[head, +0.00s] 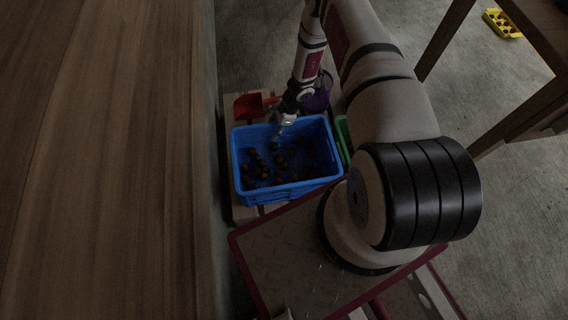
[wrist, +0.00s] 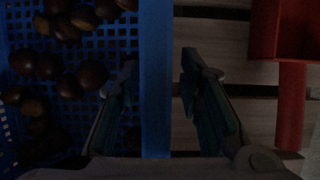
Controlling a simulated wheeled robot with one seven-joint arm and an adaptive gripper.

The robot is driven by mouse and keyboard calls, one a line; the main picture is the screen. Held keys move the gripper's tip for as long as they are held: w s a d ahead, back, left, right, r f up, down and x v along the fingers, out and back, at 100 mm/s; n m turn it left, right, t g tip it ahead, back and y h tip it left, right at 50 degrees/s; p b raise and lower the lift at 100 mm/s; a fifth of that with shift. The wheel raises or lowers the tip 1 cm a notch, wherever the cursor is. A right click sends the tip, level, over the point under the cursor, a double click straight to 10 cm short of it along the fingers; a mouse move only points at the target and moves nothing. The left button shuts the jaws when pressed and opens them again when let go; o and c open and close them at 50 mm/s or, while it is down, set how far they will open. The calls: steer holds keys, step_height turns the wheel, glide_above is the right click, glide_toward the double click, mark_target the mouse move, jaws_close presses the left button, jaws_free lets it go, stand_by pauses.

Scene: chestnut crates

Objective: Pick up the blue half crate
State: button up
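The blue half crate (head: 287,194) stands on a wooden pallet below my arm in the head view, with several brown chestnuts inside. My gripper (head: 281,130) points down at the crate's far wall. In the wrist view the crate's blue wall (wrist: 156,125) runs upright through the middle, between the two fingers of my gripper (wrist: 158,78). One finger is on the chestnut side and the other is outside. The fingers are apart, with a narrow gap seen on each side of the wall. The crate's near right corner is close to my base in the head view.
A red scoop (head: 247,106) lies behind the crate; it also shows in the wrist view (wrist: 291,100). A purple basket (head: 317,101) and a green crate (head: 343,137) stand to the right. A wooden surface (head: 100,160) fills the left.

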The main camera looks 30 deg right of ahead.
steer(key=shift+c, duration=0.5)
jaws_close()
steer(key=shift+r, duration=0.1)
